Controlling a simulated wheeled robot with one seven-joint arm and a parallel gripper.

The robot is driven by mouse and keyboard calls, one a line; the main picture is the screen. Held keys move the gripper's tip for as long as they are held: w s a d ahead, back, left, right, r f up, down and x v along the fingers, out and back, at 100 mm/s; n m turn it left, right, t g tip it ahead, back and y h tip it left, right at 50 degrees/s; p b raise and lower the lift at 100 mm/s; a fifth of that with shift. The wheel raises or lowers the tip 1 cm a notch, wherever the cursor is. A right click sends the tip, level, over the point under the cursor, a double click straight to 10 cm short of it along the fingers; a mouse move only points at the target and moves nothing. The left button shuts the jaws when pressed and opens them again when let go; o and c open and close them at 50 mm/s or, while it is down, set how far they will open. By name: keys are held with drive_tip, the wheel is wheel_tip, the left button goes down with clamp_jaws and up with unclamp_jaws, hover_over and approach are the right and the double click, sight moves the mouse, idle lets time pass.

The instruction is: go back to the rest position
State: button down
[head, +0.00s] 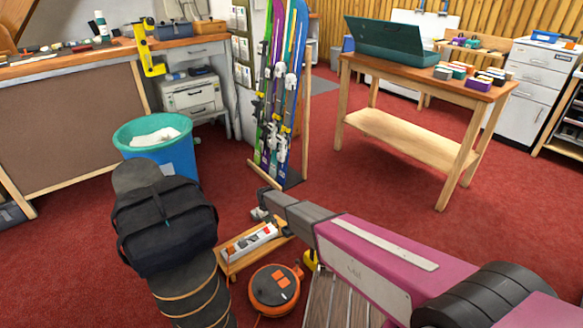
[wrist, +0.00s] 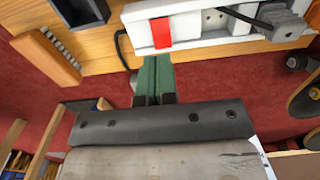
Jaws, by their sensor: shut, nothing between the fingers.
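My gripper (wrist: 157,62) shows in the wrist view with its two green fingers together and nothing between them. Its tips point at the edge of a white power strip (wrist: 205,25) with a red switch; I cannot tell whether they touch it. In the head view my magenta and grey arm reaches from the lower right toward the middle, low over the floor. The fingers cannot be made out clearly there. The power strip (head: 250,243) lies on a wooden board, close to the far end of my arm.
An orange cable reel (head: 275,289) and a slatted wooden piece (head: 340,300) lie near my arm. A black bag (head: 165,225), a blue bin (head: 160,150) and a ski rack (head: 277,180) stand close by. A wooden table (head: 420,80) is farther right. Red carpet between is clear.

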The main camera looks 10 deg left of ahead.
drive_tip(key=d+r+m, duration=0.1)
drive_tip(key=d+r, duration=0.4)
drive_tip(key=d, duration=0.4)
drive_tip(key=s+d+r+m, duration=0.1)
drive_tip(key=d+r+m, duration=0.1)
drive_tip(key=d+r, duration=0.4)
drive_tip(key=s+d+r+m, duration=0.1)
drive_tip(key=d+r, duration=0.5)
drive_tip(key=d, duration=0.8)
drive_tip(key=shift+s+d+r+m, duration=0.15)
drive_tip(key=shift+d+r+m, duration=0.05)
drive_tip(key=shift+r+m, duration=0.1)
drive_tip(key=s+d+r+m, duration=0.2)
drive_tip(key=s+d+r, duration=0.3)
drive_tip(key=d, duration=0.3)
drive_tip(key=s+d+r+m, duration=0.1)
drive_tip(key=s+d+r, duration=0.4)
drive_tip(key=d, duration=0.4)
drive_tip(key=s+d+r+m, duration=0.2)
drive_tip(key=s+d+r, duration=0.3)
drive_tip(key=d, duration=0.4)
drive_tip(key=shift+s+r+m, duration=0.3)
drive_tip(key=shift+s+r, duration=0.05)
drive_tip(key=shift+s, duration=0.05)
